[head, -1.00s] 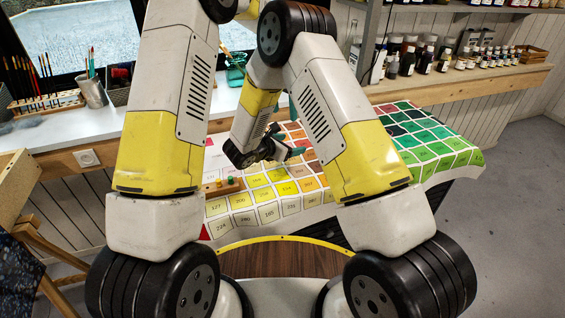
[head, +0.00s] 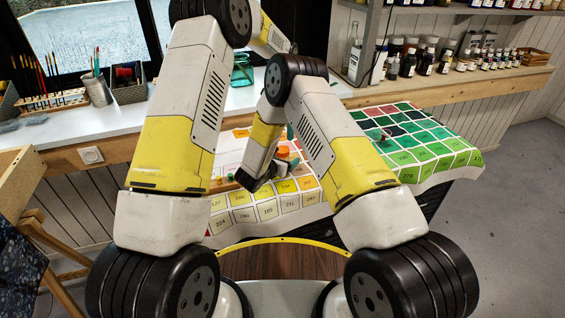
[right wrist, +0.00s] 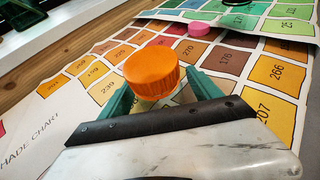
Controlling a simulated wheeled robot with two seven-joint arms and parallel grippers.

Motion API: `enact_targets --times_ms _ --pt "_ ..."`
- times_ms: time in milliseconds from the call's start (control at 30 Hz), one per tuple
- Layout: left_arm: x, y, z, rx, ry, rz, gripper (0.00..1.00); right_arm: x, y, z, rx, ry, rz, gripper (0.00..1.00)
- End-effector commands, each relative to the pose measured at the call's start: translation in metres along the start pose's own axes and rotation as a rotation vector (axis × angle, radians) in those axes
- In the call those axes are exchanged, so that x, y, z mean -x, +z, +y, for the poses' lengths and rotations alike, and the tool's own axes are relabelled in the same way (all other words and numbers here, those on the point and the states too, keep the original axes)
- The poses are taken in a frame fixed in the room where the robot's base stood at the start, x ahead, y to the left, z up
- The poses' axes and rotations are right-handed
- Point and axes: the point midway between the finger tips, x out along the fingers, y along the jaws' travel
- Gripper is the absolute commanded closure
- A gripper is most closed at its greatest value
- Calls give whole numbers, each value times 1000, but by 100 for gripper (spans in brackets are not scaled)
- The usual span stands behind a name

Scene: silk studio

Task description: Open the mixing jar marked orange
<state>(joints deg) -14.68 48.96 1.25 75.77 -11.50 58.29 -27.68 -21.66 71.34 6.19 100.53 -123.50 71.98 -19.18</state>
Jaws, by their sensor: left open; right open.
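The orange-lidded jar (head: 284,153) stands on the shade chart near the table's middle. Its ribbed orange lid (right wrist: 152,70) is large in the right wrist view; its body is mostly hidden. My right gripper (right wrist: 160,88) is open, with one teal finger on each side of the jar; I cannot tell whether they touch it. In the head view my right gripper (head: 266,174) is low at the jar's left, its fingers mostly hidden. My left gripper (head: 290,131) shows only as a teal finger piece just above the lid; the rest is behind my right arm.
A pink lid (right wrist: 200,30) lies beyond the orange one. A long wooden strip (head: 222,187) with small coloured pieces is left of the jar. A teal glass jar (head: 242,70) and brush cup (head: 97,90) stand at the back. Bottles line the right shelf. The green chart area is mostly clear.

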Motion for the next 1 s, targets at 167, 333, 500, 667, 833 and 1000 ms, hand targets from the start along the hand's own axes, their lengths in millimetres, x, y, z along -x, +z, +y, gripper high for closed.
enact_targets --times_ms 167,333,500,667,833,1000 --pt "0 0 0 0 0 0 37 -10 0 0 1 0 0 27" --pt "0 0 0 0 0 0 37 -11 0 0 1 1 0 27" --pt "0 0 0 0 0 0 37 -11 0 0 1 0 0 45" --pt "0 0 0 0 0 0 37 -11 0 0 1 0 0 76" --pt "0 0 0 0 0 0 37 -11 0 0 0 0 0 100" --pt "0 0 0 0 0 -1 37 -11 0 0 0 0 0 100"
